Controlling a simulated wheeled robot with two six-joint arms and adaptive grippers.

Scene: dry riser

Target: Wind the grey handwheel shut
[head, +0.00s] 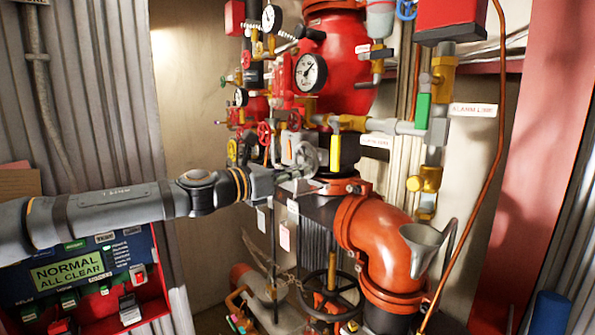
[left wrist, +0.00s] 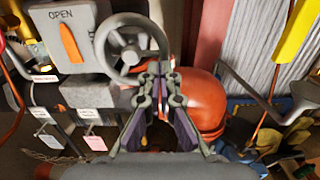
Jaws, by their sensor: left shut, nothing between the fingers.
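The grey handwheel (head: 307,156) is a small spoked wheel in the middle of the red valve set. In the left wrist view the handwheel (left wrist: 131,55) stands just beyond and a little left of my fingertips. My left gripper (head: 297,173) reaches in from the left to the wheel's lower edge. In the left wrist view the left gripper (left wrist: 158,70) has its fingers together with nothing held. The fingertips overlap the rim's lower right in the picture; I cannot tell whether they touch it. My right gripper is not in view.
Beside the wheel is a grey box marked OPEN with an orange pointer (left wrist: 71,42). A large orange elbow pipe (head: 375,240) and a grey funnel (head: 424,243) stand to the right. A larger dark handwheel (head: 332,293) is below. Gauges and small valves crowd above.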

